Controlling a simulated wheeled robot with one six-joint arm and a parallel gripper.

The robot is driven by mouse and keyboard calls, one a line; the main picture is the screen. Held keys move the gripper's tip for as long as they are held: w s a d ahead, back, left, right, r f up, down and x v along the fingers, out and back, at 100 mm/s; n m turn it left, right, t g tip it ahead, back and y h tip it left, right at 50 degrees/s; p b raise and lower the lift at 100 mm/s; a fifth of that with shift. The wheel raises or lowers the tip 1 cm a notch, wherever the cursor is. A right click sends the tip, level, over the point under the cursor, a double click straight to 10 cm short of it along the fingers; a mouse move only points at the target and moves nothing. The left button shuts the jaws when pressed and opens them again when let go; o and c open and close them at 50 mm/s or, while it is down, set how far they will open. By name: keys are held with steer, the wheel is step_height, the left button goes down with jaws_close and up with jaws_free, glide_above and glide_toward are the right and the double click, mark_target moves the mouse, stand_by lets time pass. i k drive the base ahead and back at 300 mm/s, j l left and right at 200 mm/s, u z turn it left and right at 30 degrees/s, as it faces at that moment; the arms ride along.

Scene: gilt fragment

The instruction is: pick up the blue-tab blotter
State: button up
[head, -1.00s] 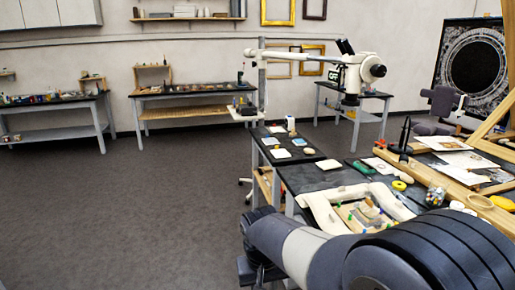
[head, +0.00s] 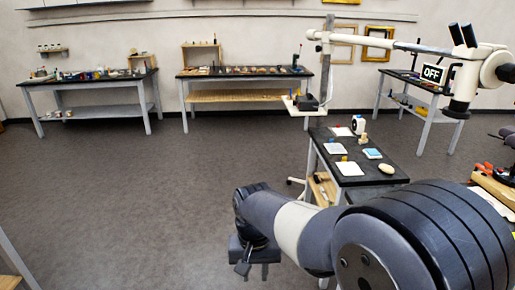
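Several small flat pads lie on the black-topped side table (head: 398,177), right of the middle. One pad (head: 372,153) shows bright blue and white and may be the blue-tab blotter; it is too small to be sure. A white pad (head: 350,169) lies in front of it to the left, and another pale pad (head: 334,148) lies farther left, near a small yellow piece. My gripper (head: 253,268) hangs at the end of my arm, left of the table and apart from it. Its fingers are small and dark, and their opening does not show clearly.
A white box-like item (head: 358,124) and a pale oval piece (head: 386,168) are also on the side table. Open grey floor (head: 150,200) lies to the left. Workbenches (head: 245,72) line the back wall.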

mark_target(333, 147)
steer(key=i+z, duration=0.1)
steer(key=i, duration=0.75)
steer(key=i+j+z, duration=0.1)
steer(key=i, duration=0.7)
steer(key=i+j+z, duration=0.1)
steer(key=i+z, duration=0.3)
steer(key=i+j+z, duration=0.2)
steer(key=z, duration=0.2)
steer(key=i+j+z, duration=0.6)
steer(key=z, duration=0.2)
steer(key=i+j+z, duration=0.1)
steer(key=j+z, duration=0.3)
steer(key=j, duration=0.15)
steer(key=i+j+z, duration=0.1)
steer(key=j+z, duration=0.7)
steer(key=j, duration=0.25)
